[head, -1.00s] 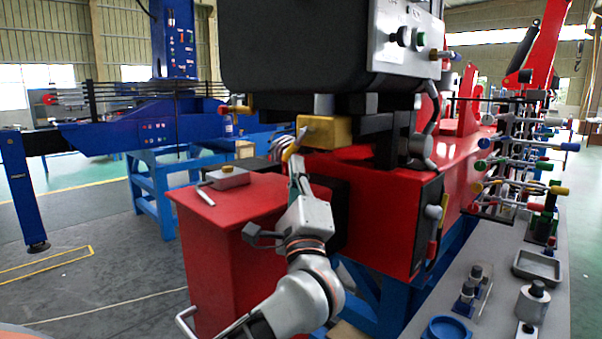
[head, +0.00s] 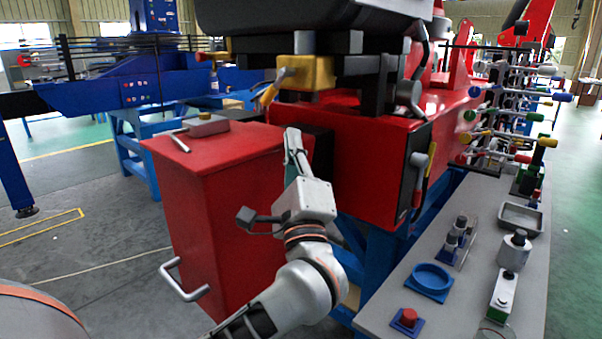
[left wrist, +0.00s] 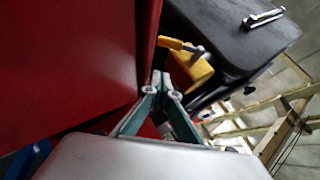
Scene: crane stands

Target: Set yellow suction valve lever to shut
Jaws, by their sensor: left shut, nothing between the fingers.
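The yellow valve block (head: 306,73) hangs under the black housing, above the red body. In the left wrist view, the shut fingertips (left wrist: 161,76) are close to the red wall. The yellow handle (left wrist: 170,43) and yellow block (left wrist: 201,73) show beyond them. My right gripper is not in view.
A grey bench (head: 460,250) at the right bears a blue ring (head: 431,278), a tray and other items. Colored levers (head: 500,130) stand behind it.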

